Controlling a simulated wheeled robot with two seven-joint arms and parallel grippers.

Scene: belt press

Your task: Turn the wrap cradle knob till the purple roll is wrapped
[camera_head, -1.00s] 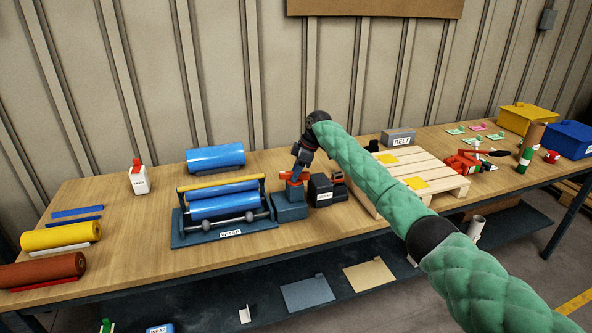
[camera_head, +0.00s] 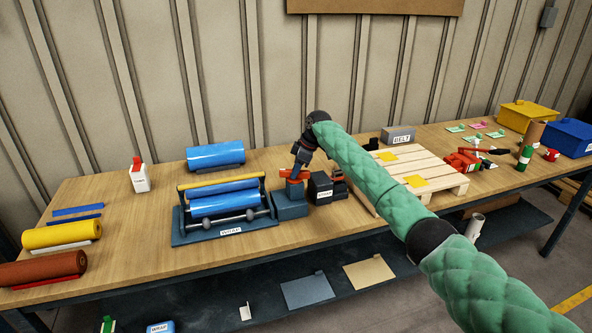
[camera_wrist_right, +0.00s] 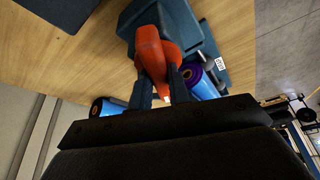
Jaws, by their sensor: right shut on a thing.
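The wrap cradle (camera_head: 183,238) is a dark blue frame labelled WRAP on the bench. The roll (camera_head: 222,204) lying in it looks blue along its length. In the right wrist view the roll's end (camera_wrist_right: 191,75) shows purple, with blue around the body. The red-orange knob (camera_wrist_right: 150,48) sits on a dark blue block (camera_head: 290,207) at the cradle's right end. My right gripper (camera_head: 297,173) points down over the block and is shut on the knob; its fingers (camera_wrist_right: 166,84) lie on either side of it. My left gripper is out of view.
A blue roll (camera_head: 215,156) lies behind the cradle. A black block (camera_head: 320,189) stands just right of the knob block, and a wooden pallet (camera_head: 440,178) beyond it. Yellow (camera_head: 60,233) and brown (camera_head: 42,268) rolls lie at left.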

